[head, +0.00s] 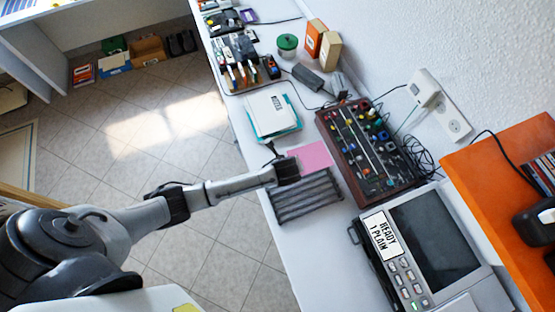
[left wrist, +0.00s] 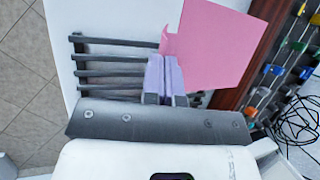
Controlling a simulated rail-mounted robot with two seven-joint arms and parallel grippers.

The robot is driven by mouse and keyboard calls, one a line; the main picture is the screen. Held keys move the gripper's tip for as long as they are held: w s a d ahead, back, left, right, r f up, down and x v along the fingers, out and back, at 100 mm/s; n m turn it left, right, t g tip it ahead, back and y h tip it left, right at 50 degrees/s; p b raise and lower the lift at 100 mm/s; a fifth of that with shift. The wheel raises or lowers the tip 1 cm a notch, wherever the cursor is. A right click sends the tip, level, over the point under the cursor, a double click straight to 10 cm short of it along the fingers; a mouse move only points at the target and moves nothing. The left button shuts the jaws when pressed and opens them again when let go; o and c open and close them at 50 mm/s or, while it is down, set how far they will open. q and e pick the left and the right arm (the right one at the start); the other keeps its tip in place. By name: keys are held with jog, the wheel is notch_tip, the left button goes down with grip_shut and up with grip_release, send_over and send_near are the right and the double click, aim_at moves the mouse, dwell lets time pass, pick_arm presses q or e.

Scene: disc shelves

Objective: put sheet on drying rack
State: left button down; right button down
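The pink sheet (head: 311,155) is at the far edge of the dark slatted drying rack (head: 306,198), which lies on the white counter. My left gripper (head: 287,171) reaches in from the left, above the rack's upper left corner. In the left wrist view, its two lilac-faced fingers (left wrist: 167,70) are close together on the narrow end of the pink sheet (left wrist: 207,42). The sheet extends beyond the fingertips, up and right. The rack's bars (left wrist: 105,72) show left of and behind the fingers; whether the sheet touches the rack cannot be told. My right gripper is out of view.
A brown tray of coloured parts (head: 368,150) stands right of the sheet. A grey machine labelled "READY 1 PLAIN" (head: 430,245) is below it. A stack of white and teal items (head: 271,114) lies above the sheet. An orange shelf (head: 500,165) is at right.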

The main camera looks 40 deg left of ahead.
pick_arm(q)
jog(key=s+d+n+g+y, duration=0.2)
jog(key=s+d+n+g, duration=0.8)
jog(key=n, duration=1)
jog(key=s+d+r+n+h, duration=0.25)
jog(key=s+r+n, duration=0.2)
jog(key=s, duration=0.85)
jog(key=w+a+r+m, duration=0.1)
jog(key=w+a+r, duration=0.3)
jog(key=w+r, duration=0.55)
jog(key=w+a+r+t+y, duration=0.1)
jog(key=w+a+r, duration=0.4)
jog(key=r, duration=0.7)
jog(key=w+a+r+m, duration=0.1)
jog(key=w+a+r, duration=0.2)
jog(key=w+r, duration=0.65)
jog(key=s+r+p, duration=0.4)
jog(key=r+p, duration=0.6)
jog(key=p, duration=0.1)
jog(key=s+r+p, duration=0.4)
jog(key=r+p, duration=0.6)
jog(key=p, duration=0.1)
jog(key=shift+s+a, duration=0.15)
jog(key=shift+s, duration=0.2)
